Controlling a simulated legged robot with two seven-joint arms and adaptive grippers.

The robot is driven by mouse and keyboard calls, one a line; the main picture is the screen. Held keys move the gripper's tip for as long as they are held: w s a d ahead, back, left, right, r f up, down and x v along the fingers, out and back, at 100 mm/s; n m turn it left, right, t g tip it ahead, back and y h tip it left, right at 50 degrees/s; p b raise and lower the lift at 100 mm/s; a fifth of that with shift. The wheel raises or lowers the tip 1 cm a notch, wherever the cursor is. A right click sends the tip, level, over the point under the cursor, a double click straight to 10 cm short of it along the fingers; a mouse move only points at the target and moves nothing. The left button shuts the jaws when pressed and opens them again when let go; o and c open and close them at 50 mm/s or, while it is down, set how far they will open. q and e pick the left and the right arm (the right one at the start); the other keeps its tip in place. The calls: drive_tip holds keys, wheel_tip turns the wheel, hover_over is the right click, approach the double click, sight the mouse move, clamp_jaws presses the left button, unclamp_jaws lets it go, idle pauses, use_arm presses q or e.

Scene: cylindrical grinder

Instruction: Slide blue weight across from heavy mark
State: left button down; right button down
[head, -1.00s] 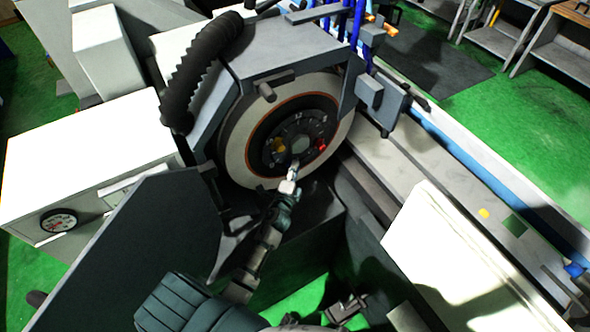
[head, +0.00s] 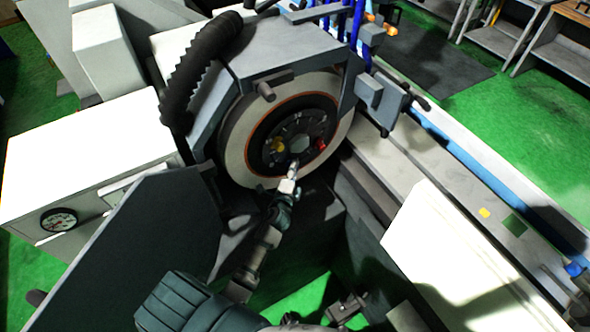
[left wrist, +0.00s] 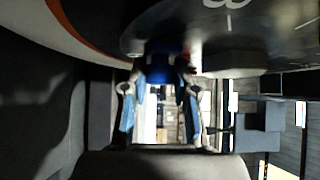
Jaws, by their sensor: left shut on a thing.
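The blue weight (left wrist: 160,76) shows in the left wrist view, at the lower face of the dark balancing disc (left wrist: 265,25). My left gripper (left wrist: 163,72) is shut on it, one finger on each side. In the head view my left gripper (head: 293,170) reaches up to the lower part of the disc's dark hub (head: 270,128) and hides the blue weight. A yellow weight (head: 278,146) sits left of the hub centre and a red one (head: 320,144) right of it. The heavy mark cannot be made out. My right gripper (head: 345,309) appears small at the bottom edge, its fingers unclear.
The pale grinding wheel (head: 234,145) surrounds the hub, inside a grey guard (head: 265,62). A dark grey panel (head: 140,245) stands left of my left arm. A white cover (head: 440,250) lies to the right. A black hose (head: 190,75) arches at the upper left.

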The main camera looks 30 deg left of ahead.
use_arm(q)
drive_tip(key=shift+a+r, duration=0.25)
drive_tip(key=shift+r, duration=0.05)
drive_tip(key=c, duration=0.9)
unclamp_jaws()
drive_tip(key=shift+a+f, duration=0.1)
drive_tip(key=shift+f, duration=0.1)
drive_tip(key=shift+s+f, duration=0.1)
drive_tip(key=shift+s, duration=0.1)
drive_tip(key=v, duration=1.1)
drive_tip(key=shift+s+d, duration=0.2)
drive_tip(key=shift+d, duration=0.05)
